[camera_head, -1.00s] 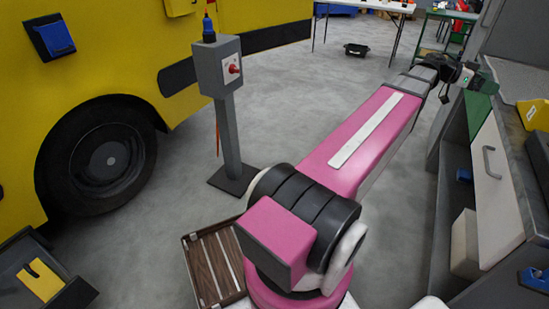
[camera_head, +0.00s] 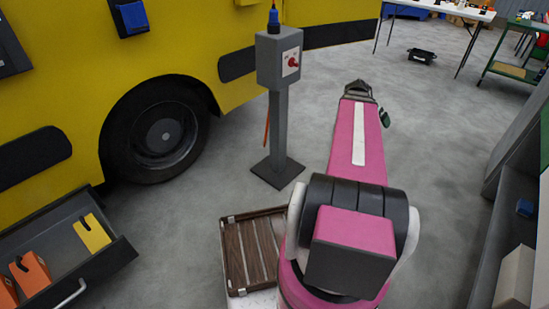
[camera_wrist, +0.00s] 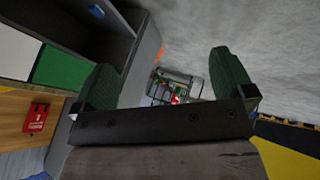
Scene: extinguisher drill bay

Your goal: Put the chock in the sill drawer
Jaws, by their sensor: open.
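The sill drawer (camera_head: 122,254) is pulled out at the lower left, below the yellow vehicle. Inside it are a yellow slotted piece (camera_head: 91,233) and orange slotted pieces (camera_head: 36,271); I cannot tell whether any is the chock. No other chock shows in the current views. My gripper (camera_wrist: 163,68) is open, with two green fingers apart and nothing between them. In the head view it is mostly hidden behind my arm, with one green finger (camera_head: 384,118) showing, far from the drawer.
A grey post (camera_head: 280,110) with a red knob stands on a square base between vehicle and arm. A slatted wooden tray (camera_head: 238,262) is beside my arm's base. A grey cabinet edge (camera_head: 505,205) runs along the right. The floor behind the post is clear.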

